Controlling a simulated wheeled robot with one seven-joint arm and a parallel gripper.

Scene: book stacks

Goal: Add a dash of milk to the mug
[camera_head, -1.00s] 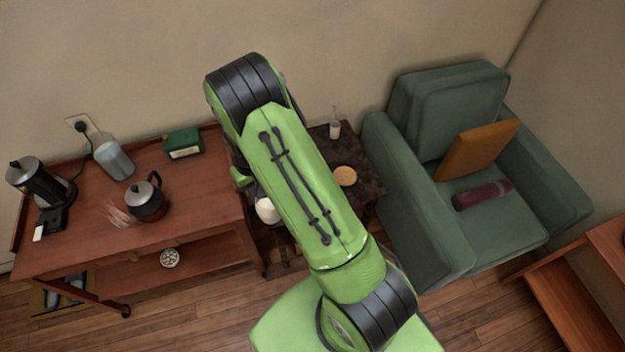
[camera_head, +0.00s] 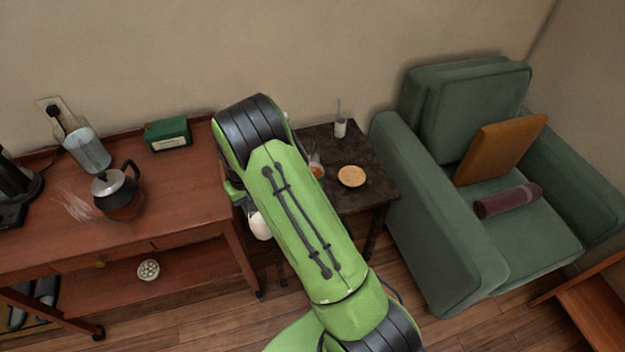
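A white rounded vessel (camera_head: 260,226), which looks like the milk jug, hangs in the air beside the arm, over the gap between the wooden cart and the dark side table. My gripper (camera_head: 238,192) shows only as a small green part behind the arm; its fingers are hidden. The vessel keeps its place against it, so the gripper appears shut on the vessel. A small cup with reddish-brown contents (camera_head: 317,171), likely the mug, stands on the side table (camera_head: 375,194), partly hidden by the arm.
The side table also bears a round tan disc (camera_head: 351,176) and a white cup with a stick (camera_head: 340,126). The cart (camera_head: 185,200) carries a steaming teapot (camera_head: 118,195), a glass container (camera_head: 87,152) and a green box (camera_head: 168,134). A green armchair (camera_head: 440,215) closes in the table's right.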

